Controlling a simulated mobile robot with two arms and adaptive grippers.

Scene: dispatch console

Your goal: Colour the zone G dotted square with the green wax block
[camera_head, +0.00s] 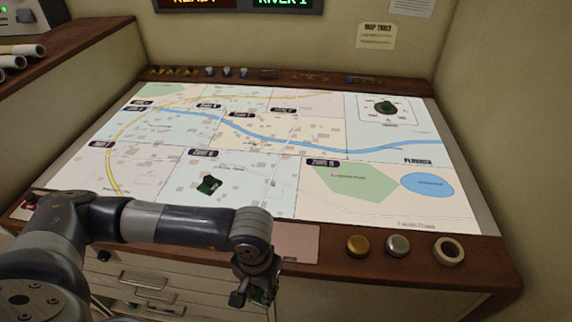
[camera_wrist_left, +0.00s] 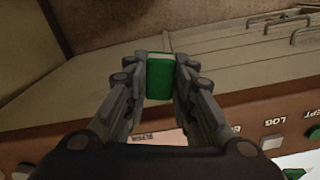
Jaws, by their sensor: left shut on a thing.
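My left gripper (camera_head: 254,287) hangs in front of the console's front edge, low in the head view. In the left wrist view the gripper (camera_wrist_left: 160,82) is shut on a green block (camera_wrist_left: 159,78), gripped between both fingertips. In the head view only a small green part of the block (camera_head: 262,296) shows beside the fingers. The lit map (camera_head: 240,165) on the console has several zones with dark labels too small to read surely. I cannot make out the dotted square or which zone is G. My right gripper is not in view.
A dark green object (camera_head: 209,185) sits on the lower left of the map. A green knob (camera_head: 386,106) is at the upper right. Gold (camera_head: 357,245) and silver (camera_head: 397,245) buttons and a ring (camera_head: 449,251) line the front wooden edge. Drawers (camera_head: 150,280) are below.

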